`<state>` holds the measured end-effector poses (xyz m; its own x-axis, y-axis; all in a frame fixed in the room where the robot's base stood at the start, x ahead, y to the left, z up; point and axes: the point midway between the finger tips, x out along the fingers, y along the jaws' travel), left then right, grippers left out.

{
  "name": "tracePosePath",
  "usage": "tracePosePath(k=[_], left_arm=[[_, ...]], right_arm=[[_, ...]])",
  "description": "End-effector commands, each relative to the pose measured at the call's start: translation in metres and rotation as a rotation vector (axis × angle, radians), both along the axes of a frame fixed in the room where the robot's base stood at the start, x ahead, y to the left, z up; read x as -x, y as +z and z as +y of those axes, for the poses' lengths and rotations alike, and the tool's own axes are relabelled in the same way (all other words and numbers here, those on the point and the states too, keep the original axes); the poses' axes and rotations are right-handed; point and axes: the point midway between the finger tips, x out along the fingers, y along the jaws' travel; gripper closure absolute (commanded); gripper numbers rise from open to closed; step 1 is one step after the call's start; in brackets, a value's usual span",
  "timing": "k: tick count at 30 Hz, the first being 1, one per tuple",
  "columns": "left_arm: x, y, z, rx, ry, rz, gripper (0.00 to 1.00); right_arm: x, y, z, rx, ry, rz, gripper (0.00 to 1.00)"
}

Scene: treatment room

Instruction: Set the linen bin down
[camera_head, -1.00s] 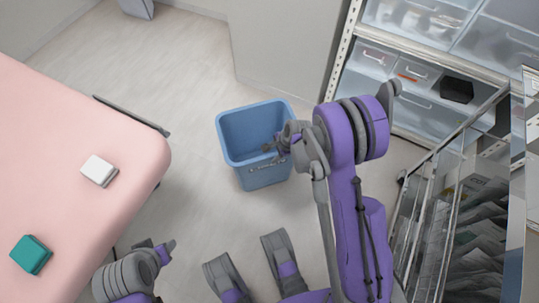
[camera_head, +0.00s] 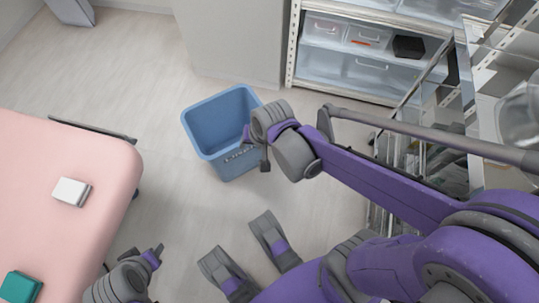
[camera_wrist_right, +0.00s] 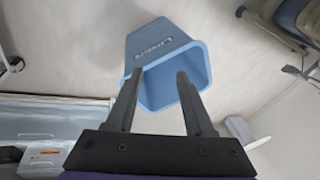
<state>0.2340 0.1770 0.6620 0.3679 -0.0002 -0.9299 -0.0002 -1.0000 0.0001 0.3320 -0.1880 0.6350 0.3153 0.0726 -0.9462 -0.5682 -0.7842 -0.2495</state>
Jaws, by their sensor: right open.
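The blue linen bin (camera_head: 222,165) stands upright on the floor left of my right arm, its open top facing up and empty as far as I see. My right gripper (camera_head: 257,150) is at the bin's right side, with its fingers apart. In the right wrist view the linen bin (camera_wrist_right: 160,42), with lettering on its wall, lies beyond the open fingers of the right gripper (camera_wrist_right: 157,82). Nothing is clamped between them. My left gripper (camera_head: 145,253) is low at the left, away from the bin, with its fingers apart and empty.
A pink padded table (camera_head: 60,150) at the left bears a white box (camera_head: 71,191) and a teal box (camera_head: 19,287). A shelf (camera_head: 365,75) with clear drawers stands at the back right. A wire-basket cart (camera_head: 455,130) is at the right. Floor left of the bin is clear.

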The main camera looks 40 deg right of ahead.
Motion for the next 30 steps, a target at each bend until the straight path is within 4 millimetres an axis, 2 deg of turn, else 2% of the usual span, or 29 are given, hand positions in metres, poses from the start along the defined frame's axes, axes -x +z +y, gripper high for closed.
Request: tracePosePath(k=[1, 6, 12, 30], left_arm=[[0.000, 0.000, 0.000, 0.000, 0.000, 0.000, 0.50], [0.000, 0.000, 0.000, 0.000, 0.000, 0.000, 0.50], [0.000, 0.000, 0.000, 0.000, 0.000, 0.000, 0.50], [0.000, 0.000, 0.000, 0.000, 0.000, 0.000, 0.50]], right_arm=[[0.018, 0.009, 0.005, 0.040, 0.088, -0.013, 0.47], [0.064, 0.024, 0.010, 0.179, 0.371, -0.051, 0.47], [0.094, 0.027, 0.012, 0.275, 0.565, -0.074, 0.47], [0.098, 0.027, 0.012, 0.294, 0.603, -0.077, 0.47]])
